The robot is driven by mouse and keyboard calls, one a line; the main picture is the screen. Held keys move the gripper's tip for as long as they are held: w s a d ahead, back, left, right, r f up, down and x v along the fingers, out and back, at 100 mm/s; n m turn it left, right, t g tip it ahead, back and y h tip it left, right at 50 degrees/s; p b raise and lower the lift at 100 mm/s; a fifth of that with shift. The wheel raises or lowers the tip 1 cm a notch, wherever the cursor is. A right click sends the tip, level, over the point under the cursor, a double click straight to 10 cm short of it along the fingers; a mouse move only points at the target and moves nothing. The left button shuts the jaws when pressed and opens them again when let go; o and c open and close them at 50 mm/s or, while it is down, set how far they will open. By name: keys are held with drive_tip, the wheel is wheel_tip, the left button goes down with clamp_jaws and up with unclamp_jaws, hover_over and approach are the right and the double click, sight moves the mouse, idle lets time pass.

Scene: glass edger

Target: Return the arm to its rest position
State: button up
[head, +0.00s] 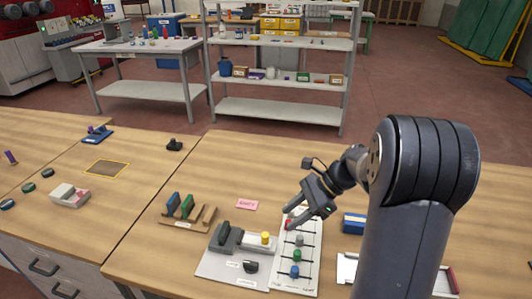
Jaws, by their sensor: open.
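My arm reaches in from the right over the wooden bench, and my gripper (290,216) points down and to the left. It is open at the far end of a white panel (307,262). Its fingertips are close to a small red knob (288,224) on that panel; I cannot tell whether they touch it. Grey, green and blue knobs (295,256) stand nearer on the same panel. My gripper partly covers the panel's far end.
Left of the panel is a grey unit (228,238) with a yellow knob (265,237) and a black knob. A wooden rack (188,217), a pink card (247,204) and a blue block (354,222) lie nearby. Metal shelves (280,111) stand beyond.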

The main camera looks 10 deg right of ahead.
sight(267, 235)
drive_tip(key=x, duration=0.9)
drive_tip(key=shift+a+f, duration=0.2)
drive_tip(key=shift+a, duration=0.05)
drive_tip(key=a, duration=0.1)
drive_tip(key=w+a, duration=0.1)
drive_tip(key=a, duration=0.1)
drive_tip(key=shift+f, duration=0.15)
drive_tip(key=shift+w+a, duration=0.2)
drive_tip(key=shift+a, duration=0.2)
drive_tip(key=shift+d, duration=0.15)
